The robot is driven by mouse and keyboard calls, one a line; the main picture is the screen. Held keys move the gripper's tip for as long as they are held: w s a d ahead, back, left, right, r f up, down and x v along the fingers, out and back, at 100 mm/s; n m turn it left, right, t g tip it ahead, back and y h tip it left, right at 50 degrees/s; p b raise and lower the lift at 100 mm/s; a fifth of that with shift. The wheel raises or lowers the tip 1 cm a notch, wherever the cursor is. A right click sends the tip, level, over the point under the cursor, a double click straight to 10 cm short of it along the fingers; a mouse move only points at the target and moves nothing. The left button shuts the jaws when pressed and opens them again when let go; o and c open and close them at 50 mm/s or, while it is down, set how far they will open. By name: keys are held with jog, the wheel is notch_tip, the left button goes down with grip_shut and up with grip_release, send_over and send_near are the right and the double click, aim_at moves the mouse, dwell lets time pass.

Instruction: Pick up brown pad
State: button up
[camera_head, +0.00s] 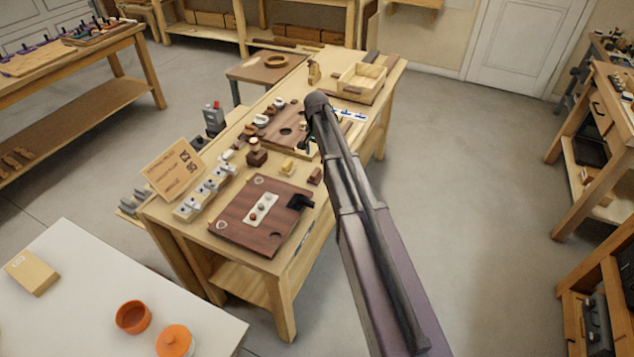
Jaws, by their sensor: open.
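Several brown flat things lie on the wooden bench (172,222), and I cannot tell for sure which one is the brown pad. A small dark brown block (314,176) lies near the bench's right edge, left of my arm. A large brown board (235,222) with a white plate and a black part on it lies at the near end. Another brown board (291,118) with round holes lies farther back, partly covered by my arm. My arm reaches over the bench's right side.
A sign (172,169) and a row of white-and-blue parts (205,193) stand along the bench's left side. A wooden tray (362,80) is at the far end. A white table (75,290) with orange containers is at lower left.

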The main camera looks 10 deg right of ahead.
aim_at(316, 172)
jog(key=shift+f+b, duration=1.65)
jog(key=shift+f, duration=0.3)
jog(key=shift+f, duration=0.1)
jog(key=shift+s+a+f+b, duration=0.15)
jog(key=shift+f+b, duration=2.35)
jog(key=shift+b, duration=0.1)
grip_shut()
